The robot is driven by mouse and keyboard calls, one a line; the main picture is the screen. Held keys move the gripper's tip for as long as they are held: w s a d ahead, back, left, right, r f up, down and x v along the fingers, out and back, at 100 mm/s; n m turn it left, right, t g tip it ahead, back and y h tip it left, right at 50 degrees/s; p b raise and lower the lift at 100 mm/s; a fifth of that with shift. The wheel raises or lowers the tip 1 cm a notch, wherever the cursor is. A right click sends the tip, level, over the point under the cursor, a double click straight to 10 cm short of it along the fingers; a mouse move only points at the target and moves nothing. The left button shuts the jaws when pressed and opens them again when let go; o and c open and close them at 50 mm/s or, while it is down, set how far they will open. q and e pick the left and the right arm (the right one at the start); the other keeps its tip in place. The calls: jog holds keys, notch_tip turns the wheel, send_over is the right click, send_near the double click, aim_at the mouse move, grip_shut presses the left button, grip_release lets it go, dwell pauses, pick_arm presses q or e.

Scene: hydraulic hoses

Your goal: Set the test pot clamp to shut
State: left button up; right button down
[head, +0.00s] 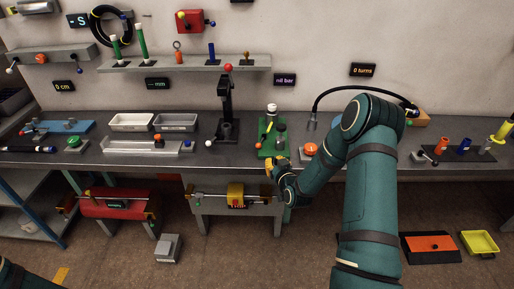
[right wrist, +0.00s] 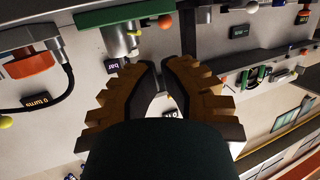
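A green-based fixture (head: 271,146), which I take to be the test pot with its clamp, stands on the bench at mid-picture. It has a white knob on top, a dark grey cylinder and a yellow lever with a red part. Its green base also shows upside down at the top of the right wrist view (right wrist: 112,14). My right gripper (head: 272,165) is just in front of the fixture, at the bench's front edge. In the right wrist view its fingers (right wrist: 161,72) stand apart with nothing between them. I cannot tell the clamp's setting. My left gripper is out of view.
A black stand with a red ball (head: 228,105) is left of the fixture. An orange button (head: 310,149) and a black hose (head: 345,90) are right. Grey trays (head: 131,122) are further left.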

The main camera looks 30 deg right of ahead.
aim_at(257, 144)
jog(key=x, duration=1.2)
jog(key=shift+w, duration=0.15)
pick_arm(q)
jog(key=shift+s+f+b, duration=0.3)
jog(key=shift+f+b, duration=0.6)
pick_arm(e)
jog(key=shift+w+a+m+g+h, duration=0.25)
jog(key=shift+w+a+m+h, duration=0.1)
jog(key=shift+m+h, duration=0.35)
jog(key=shift+w+a+m+g+h, duration=0.25)
jog(key=shift+a+m+h, duration=0.2)
jog(key=shift+h, duration=0.45)
jog(key=shift+w+a+m+h+b, duration=0.1)
jog(key=shift+w+m+h+b, duration=0.1)
jog(key=shift+m+h+b, duration=0.15)
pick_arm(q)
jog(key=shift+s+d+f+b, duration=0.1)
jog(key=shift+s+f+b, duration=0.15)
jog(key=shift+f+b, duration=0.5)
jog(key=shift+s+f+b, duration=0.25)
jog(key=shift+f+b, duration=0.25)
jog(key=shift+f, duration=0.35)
pick_arm(e)
jog(key=shift+w+a, duration=0.55)
jog(key=shift+w, duration=0.4)
